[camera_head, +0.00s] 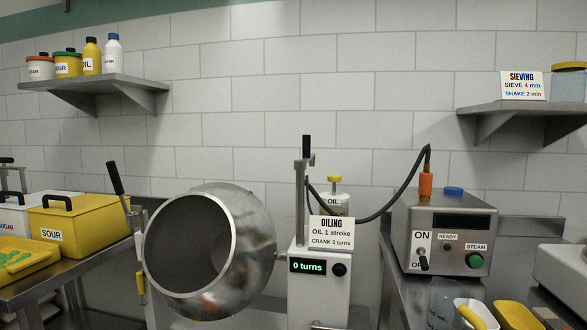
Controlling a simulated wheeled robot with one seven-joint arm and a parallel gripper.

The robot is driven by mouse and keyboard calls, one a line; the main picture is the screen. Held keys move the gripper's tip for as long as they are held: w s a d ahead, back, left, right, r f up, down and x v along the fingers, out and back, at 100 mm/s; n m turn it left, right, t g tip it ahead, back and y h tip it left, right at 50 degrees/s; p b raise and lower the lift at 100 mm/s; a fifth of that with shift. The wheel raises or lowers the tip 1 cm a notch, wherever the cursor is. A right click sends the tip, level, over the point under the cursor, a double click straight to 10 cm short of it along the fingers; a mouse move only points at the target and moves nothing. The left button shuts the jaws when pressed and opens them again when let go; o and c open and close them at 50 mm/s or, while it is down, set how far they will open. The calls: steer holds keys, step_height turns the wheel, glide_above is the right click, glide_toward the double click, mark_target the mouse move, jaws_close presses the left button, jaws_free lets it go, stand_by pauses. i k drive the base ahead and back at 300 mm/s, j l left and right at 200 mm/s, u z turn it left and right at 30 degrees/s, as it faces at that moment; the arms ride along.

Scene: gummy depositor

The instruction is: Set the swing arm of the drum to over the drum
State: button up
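The drum (262,245) is a shiny metal pan with a round dark mouth, tilted to face front left. On its right stands a pale drive box (321,307) with a display reading "0 turns" and a black knob. An upright metal post (300,205) with a black top rises behind the box, to the right of the drum. An oil bottle with a yellow cap (334,192) is beside the post. Which part is the swing arm is unclear; no arm visibly reaches across the drum mouth. My gripper is not in view.
A black-handled lever (115,178) stands left of the drum. An oiling sign (331,233) partly hides the bottle. A steam unit (448,230) with a black hose (400,188) stands right. Yellow bin (85,217) and yellow tray (40,257) are left. Shelves hang on both sides.

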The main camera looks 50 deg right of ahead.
mark_target(307, 157)
steer(key=i+j+z, duration=0.15)
steer(key=z, duration=0.3)
steer(key=i+j+z, duration=0.1)
steer(key=j+z, duration=0.3)
